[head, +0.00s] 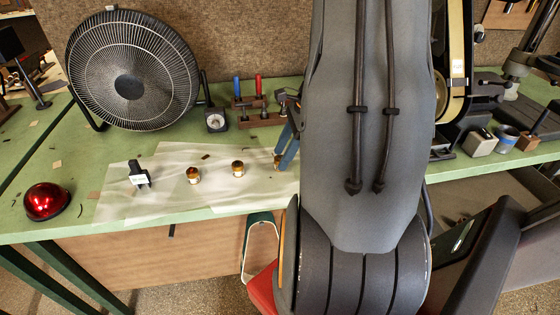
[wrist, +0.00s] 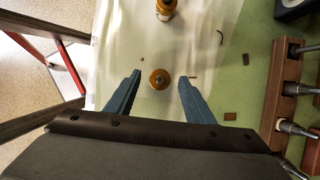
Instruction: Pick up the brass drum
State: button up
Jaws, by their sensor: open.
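Three small brass drum-like pieces are on the pale sheet (head: 120,200) on the green bench. One brass drum (head: 193,175) is at left and another (head: 238,169) is in the middle. The third (head: 277,160) is partly hidden by my gripper (head: 284,154). In the wrist view, a brass drum (wrist: 159,79) is seen from above between the blue fingertips of my gripper (wrist: 160,78), with gaps on both sides. My gripper is open and empty. Another brass piece (wrist: 165,8) is at the top edge of that view.
A black fan (head: 132,70) stands at the back left. A red dome (head: 47,201) is near the front left edge. A small black stand (head: 138,174) is on the sheet. A brown tool rack (wrist: 281,98) is right of my gripper in the wrist view.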

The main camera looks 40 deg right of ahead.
jog(key=shift+x, duration=1.15)
jog(key=c, duration=1.2)
jog(key=shift+r, duration=0.2)
